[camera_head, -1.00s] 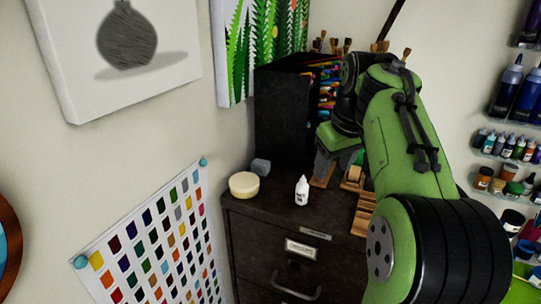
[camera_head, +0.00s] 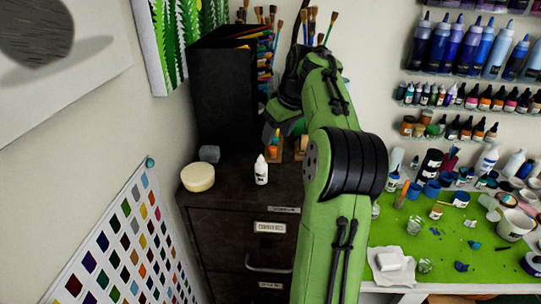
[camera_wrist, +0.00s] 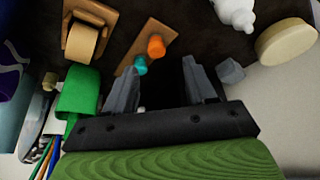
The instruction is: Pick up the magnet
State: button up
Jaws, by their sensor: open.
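My gripper (camera_wrist: 162,78) is open, with its two grey fingers apart and nothing clearly held between them. In the head view, my gripper (camera_head: 284,122) is above the dark cabinet top, partly hidden by my arm. Just beyond the fingertips in the wrist view, a wooden strip (camera_wrist: 164,33) carries an orange piece (camera_wrist: 156,46) and a small teal piece (camera_wrist: 140,65). No item is clearly recognisable as the magnet; I cannot tell whether one of these pieces is it. A grey block (camera_head: 209,153) sits on the cabinet and also shows beside the right finger (camera_wrist: 230,71).
A white bottle (camera_head: 261,171) and a round cream tub (camera_head: 198,177) stand on the dark cabinet (camera_head: 225,225). A black file holder (camera_head: 222,100) stands behind. In the wrist view, a wooden tape dispenser (camera_wrist: 82,42) and a green object (camera_wrist: 78,92) are at left.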

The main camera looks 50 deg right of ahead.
aim_at(273, 148)
jog(key=x, duration=0.5)
jog(key=shift+s+d, duration=0.2)
jog(key=shift+s, duration=0.1)
jog(key=shift+w+f, duration=0.35)
jog(key=shift+f, duration=0.05)
jog(key=shift+s+r, duration=0.1)
jog(key=shift+s, duration=0.1)
jog(key=c, duration=0.4)
grip_shut()
